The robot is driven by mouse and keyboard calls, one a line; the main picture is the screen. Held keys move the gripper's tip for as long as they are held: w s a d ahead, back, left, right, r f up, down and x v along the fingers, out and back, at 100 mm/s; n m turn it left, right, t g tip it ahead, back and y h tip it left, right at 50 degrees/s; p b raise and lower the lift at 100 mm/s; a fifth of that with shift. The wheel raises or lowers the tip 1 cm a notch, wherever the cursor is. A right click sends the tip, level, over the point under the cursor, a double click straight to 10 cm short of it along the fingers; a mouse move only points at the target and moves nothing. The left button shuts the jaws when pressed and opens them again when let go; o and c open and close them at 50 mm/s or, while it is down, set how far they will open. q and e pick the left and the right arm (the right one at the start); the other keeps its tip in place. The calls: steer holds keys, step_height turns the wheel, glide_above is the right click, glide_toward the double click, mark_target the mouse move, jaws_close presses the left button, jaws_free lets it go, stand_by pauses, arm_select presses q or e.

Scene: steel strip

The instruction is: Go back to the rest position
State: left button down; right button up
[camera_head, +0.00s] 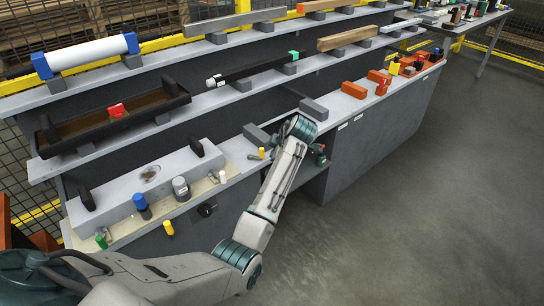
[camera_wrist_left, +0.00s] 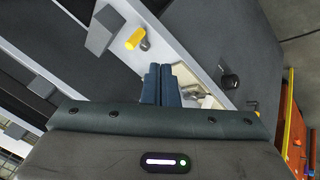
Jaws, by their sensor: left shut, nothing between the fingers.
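My left arm (camera_head: 285,180) comes in from the lower left of the head view and reaches up over the front edge of the bench. I cannot make out its fingertips in the head view. In the left wrist view my left gripper (camera_wrist_left: 160,85) shows two dark blue fingers side by side, shut with nothing between them. The fingers are over the bench's pale ledge, below and right of a yellow-capped item (camera_wrist_left: 135,38). My right gripper is in neither view.
The grey tiered bench (camera_head: 385,115) runs across the head view. Its lower level holds a grey block (camera_head: 257,135), a white box-shaped fixture (camera_head: 150,180) and orange blocks (camera_head: 355,90). A black knob (camera_head: 207,210) sticks out of its front. The floor (camera_head: 430,220) at the right is clear.

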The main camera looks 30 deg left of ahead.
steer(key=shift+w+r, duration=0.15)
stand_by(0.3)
